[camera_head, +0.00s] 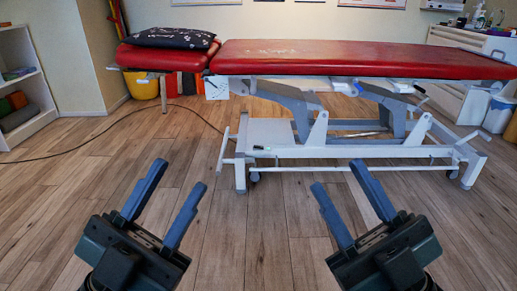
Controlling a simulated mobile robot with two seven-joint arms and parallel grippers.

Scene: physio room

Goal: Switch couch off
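The couch (350,62) stands across the middle of the head view, with a red padded top on a white and grey-blue lifting frame (330,150). Its red head section (165,58) is at the left and bears a dark patterned pillow. A small dark item with a green spot (262,148) is on the lower frame; I cannot tell if it is a switch. A cable (130,113) runs from the couch across the floor to the left. My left gripper (172,192) and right gripper (340,187) are both open and empty, in front of the couch and apart from it.
A white shelf (30,112) with rolled items stands at the left wall. A yellow bucket (141,85) is behind the couch's head section. A white cabinet (450,98) and a bin (498,114) are at the right. The wooden floor (255,220) before the couch is clear.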

